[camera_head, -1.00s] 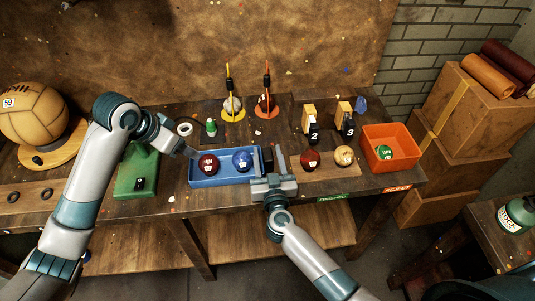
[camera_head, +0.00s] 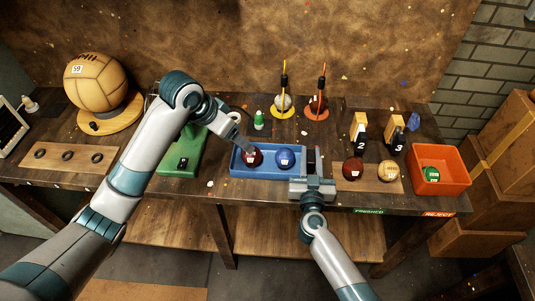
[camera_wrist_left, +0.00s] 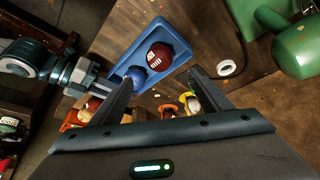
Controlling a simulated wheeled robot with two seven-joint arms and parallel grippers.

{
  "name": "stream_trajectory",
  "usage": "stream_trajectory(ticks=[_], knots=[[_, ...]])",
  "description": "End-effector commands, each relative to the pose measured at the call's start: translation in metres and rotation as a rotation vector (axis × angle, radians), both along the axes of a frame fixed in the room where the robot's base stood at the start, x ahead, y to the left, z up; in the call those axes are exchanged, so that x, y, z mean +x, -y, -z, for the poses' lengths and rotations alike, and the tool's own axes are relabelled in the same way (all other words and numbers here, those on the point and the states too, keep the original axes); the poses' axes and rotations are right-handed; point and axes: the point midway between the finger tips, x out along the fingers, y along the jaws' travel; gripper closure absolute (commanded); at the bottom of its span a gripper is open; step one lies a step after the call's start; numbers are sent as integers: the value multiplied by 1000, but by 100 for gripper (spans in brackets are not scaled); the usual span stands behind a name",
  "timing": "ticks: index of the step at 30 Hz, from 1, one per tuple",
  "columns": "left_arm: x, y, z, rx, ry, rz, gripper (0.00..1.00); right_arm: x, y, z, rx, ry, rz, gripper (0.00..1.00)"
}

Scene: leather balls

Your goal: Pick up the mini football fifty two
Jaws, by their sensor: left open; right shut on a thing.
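A dark red mini football (camera_head: 251,157) with a white label sits in the left part of a blue tray (camera_head: 262,174); a blue ball (camera_head: 285,158) sits to its right. The labels are too small to read, so I cannot tell which is fifty two. My left gripper (camera_head: 242,146) is open, just above and left of the dark red ball. In the left wrist view the dark red ball (camera_wrist_left: 159,56) lies ahead, between the lines of the open fingers (camera_wrist_left: 160,95). My right gripper (camera_head: 313,165) is shut at the tray's right end, apparently on its wall.
Another red ball (camera_head: 353,169) and a tan ball (camera_head: 388,171) rest on a wooden board at right. An orange bin (camera_head: 440,183) holds a green ball. A green stand (camera_head: 184,152) is left of the tray, partly behind my left arm. Two upright rods stand behind the tray.

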Motion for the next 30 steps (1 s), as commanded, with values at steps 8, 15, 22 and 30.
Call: stream_trajectory(ticks=[8, 15, 22, 30], knots=[[-2, 11, -4, -6, -74, -266, 29, 0, 0, 0, -1, 0, -1, 100], [-3, 14, -6, -10, -103, -406, 29, 0, 0, 0, 0, -1, -1, 100], [-3, 14, -6, -10, -105, -414, 29, 0, 0, 0, 0, -1, -1, 100], [0, 16, 1, -11, -107, -413, 29, 0, 0, 1, 0, -1, -1, 100]])
